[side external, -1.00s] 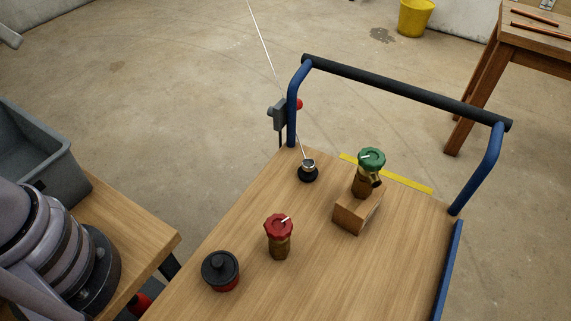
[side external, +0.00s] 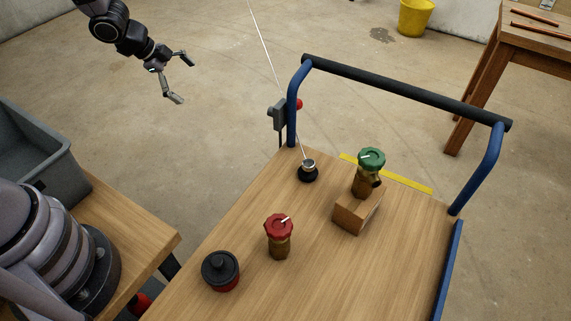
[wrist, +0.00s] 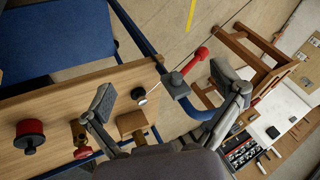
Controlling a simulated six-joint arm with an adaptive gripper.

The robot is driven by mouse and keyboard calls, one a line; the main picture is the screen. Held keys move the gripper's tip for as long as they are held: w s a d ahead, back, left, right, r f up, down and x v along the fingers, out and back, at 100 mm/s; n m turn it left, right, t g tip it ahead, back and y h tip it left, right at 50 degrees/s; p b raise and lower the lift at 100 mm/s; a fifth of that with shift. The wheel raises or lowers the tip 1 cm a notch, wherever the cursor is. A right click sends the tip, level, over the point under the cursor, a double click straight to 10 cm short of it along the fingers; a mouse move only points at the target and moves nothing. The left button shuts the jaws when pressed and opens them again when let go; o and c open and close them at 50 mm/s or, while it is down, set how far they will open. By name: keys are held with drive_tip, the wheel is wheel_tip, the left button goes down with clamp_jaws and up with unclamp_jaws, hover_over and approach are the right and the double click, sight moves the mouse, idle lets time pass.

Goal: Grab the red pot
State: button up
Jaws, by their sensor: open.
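The red pot (side external: 221,270) is a squat round pot with a black lid and knob, its red body showing low down. It stands upright near the left edge of the wooden cart top (side external: 320,275). In the wrist view the red pot (wrist: 30,134) is at the far left, outside the left finger. My gripper (side external: 184,80) is open and empty, high at the upper left of the side view, well apart from the pot. In the wrist view the gripper's fingers (wrist: 172,95) are spread wide with nothing between them held.
A brass valve with a red handwheel (side external: 279,236) stands right of the pot. A green-topped valve (side external: 370,172) sits on a wooden block (side external: 356,212). A black-based piece with a thin rod (side external: 308,171) stands behind. A blue-posted rail (side external: 400,88) edges the cart. A grey bin (side external: 50,165) is left.

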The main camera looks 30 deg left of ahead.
drive_tip(key=s+d+f+m+g+h, duration=0.1)
drive_tip(key=s+d+f+m+h, duration=0.1)
drive_tip(key=f, duration=0.3)
drive_tip(key=s+d+f+m+g+h, duration=0.1)
drive_tip(key=s+d+f+g+h, duration=0.15)
drive_tip(key=f, duration=0.25)
drive_tip(key=m+g+h, duration=0.3)
drive_tip(key=g+h, duration=0.3)
drive_tip(key=h, duration=0.4)
approach(221, 272)
drive_tip(key=d+f, duration=0.1)
drive_tip(key=d, duration=0.1)
drive_tip(key=shift+s+d+f, duration=0.2)
drive_tip(key=shift+d+f, duration=0.1)
drive_tip(key=shift+f, duration=0.1)
drive_tip(key=shift+t, duration=0.25)
drive_tip(key=shift+s+d+f, duration=0.1)
drive_tip(key=shift+s+d, duration=0.1)
drive_tip(key=shift+d, duration=0.85)
drive_tip(key=shift+s+d+f, duration=0.1)
drive_tip(key=shift+s+d, duration=0.1)
drive_tip(key=shift+d, duration=0.85)
drive_tip(key=shift+s+d, duration=0.2)
drive_tip(key=shift+d, duration=0.9)
